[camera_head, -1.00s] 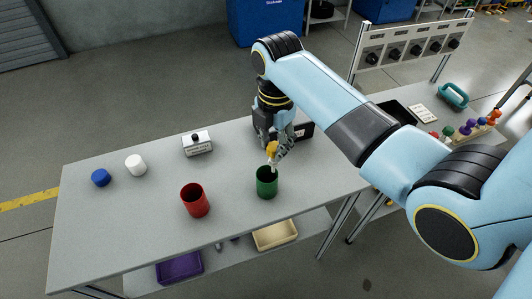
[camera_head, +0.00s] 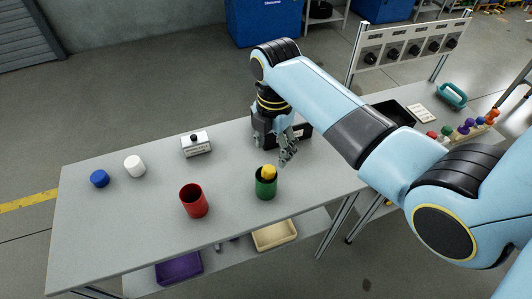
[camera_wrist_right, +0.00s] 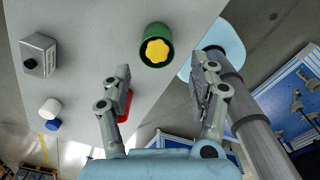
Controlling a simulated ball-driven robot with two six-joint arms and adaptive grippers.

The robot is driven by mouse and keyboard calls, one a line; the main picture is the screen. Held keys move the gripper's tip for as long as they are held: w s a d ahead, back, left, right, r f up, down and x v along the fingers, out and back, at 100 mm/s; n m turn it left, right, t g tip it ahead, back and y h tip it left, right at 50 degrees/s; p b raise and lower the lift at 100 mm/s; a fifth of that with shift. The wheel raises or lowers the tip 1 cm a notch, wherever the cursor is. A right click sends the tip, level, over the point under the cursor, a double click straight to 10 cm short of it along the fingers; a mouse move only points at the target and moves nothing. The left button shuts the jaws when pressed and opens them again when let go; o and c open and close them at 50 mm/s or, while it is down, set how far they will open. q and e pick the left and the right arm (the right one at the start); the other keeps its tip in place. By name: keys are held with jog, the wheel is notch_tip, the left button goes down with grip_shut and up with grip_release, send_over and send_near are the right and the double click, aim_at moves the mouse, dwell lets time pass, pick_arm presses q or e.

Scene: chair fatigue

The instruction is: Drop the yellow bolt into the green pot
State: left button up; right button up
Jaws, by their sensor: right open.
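The green pot (camera_head: 265,188) stands upright near the front right of the grey table. The yellow bolt (camera_head: 269,171) is in the pot, its head showing at the rim; the rest of it is hidden by the pot. In the right wrist view the bolt's lobed yellow head (camera_wrist_right: 157,50) sits inside the green pot's rim (camera_wrist_right: 145,32). My right gripper (camera_head: 286,157) is open and empty, just above and behind the pot. Its fingers (camera_wrist_right: 162,85) are spread apart in the wrist view. My left gripper is out of view.
A red pot (camera_head: 194,201) stands left of the green one. A grey box with a black knob (camera_head: 197,144), a white cylinder (camera_head: 134,166) and a blue cylinder (camera_head: 100,178) are further left. Purple (camera_head: 179,268) and cream (camera_head: 275,236) trays sit on the lower shelf.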

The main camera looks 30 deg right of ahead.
notch_tip(320, 180, up, 12)
dwell(0.4)
jog(key=shift+f, duration=0.15)
